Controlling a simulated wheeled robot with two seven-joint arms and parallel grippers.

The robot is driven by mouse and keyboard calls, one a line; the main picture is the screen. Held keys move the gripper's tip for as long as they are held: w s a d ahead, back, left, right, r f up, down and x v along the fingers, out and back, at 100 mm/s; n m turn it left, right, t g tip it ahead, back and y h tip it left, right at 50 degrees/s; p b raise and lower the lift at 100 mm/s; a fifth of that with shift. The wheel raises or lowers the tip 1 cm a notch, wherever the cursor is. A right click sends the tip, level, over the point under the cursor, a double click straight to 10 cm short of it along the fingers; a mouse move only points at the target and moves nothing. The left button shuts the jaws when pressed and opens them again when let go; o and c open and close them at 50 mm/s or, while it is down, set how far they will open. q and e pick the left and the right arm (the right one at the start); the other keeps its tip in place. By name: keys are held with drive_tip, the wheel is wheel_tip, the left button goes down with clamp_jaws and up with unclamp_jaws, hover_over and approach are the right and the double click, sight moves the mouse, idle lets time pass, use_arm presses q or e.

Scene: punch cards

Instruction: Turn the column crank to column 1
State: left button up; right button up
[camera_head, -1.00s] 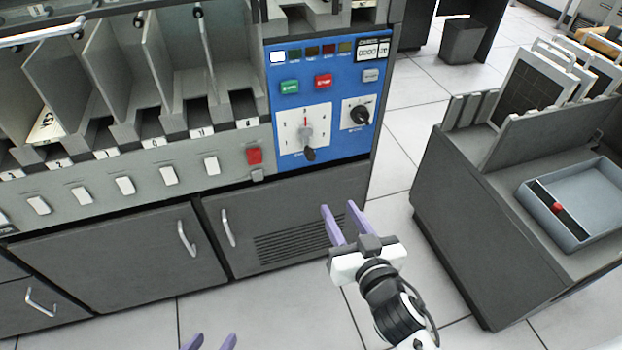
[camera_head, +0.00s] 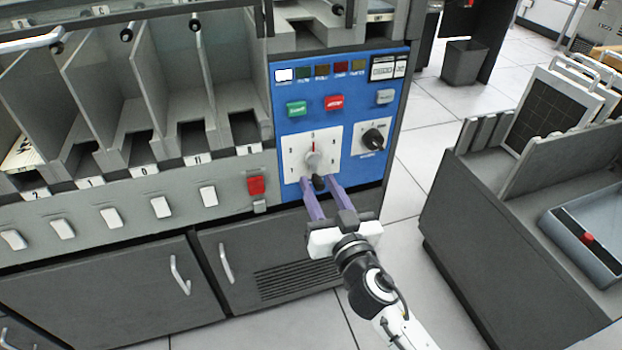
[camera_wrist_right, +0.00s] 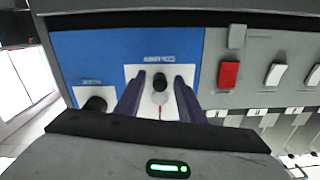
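The column crank (camera_head: 314,160) sits on a white dial plate (camera_head: 294,150) on the blue control panel (camera_head: 288,118). Its grey hub carries a red pointer that points up, and its black knob hangs at the bottom. My right gripper (camera_head: 319,181) is open, its two purple fingers on either side of the black knob. In the right wrist view the black knob (camera_wrist_right: 160,82) shows between the spread fingers (camera_wrist_right: 158,92), with gaps on both sides. I cannot tell whether either finger touches it. My left gripper is not in the head view.
A second black knob (camera_head: 373,138) is right of the dial. Green (camera_head: 296,108), red (camera_head: 334,102) and grey (camera_head: 385,96) buttons are above. A red switch (camera_head: 256,185) is to the left. A grey cart (camera_head: 480,230) stands at the right, with free floor between.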

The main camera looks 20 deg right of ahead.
drive_tip(key=shift+w, duration=0.15)
drive_tip(key=shift+c, duration=0.5)
clamp_jaws()
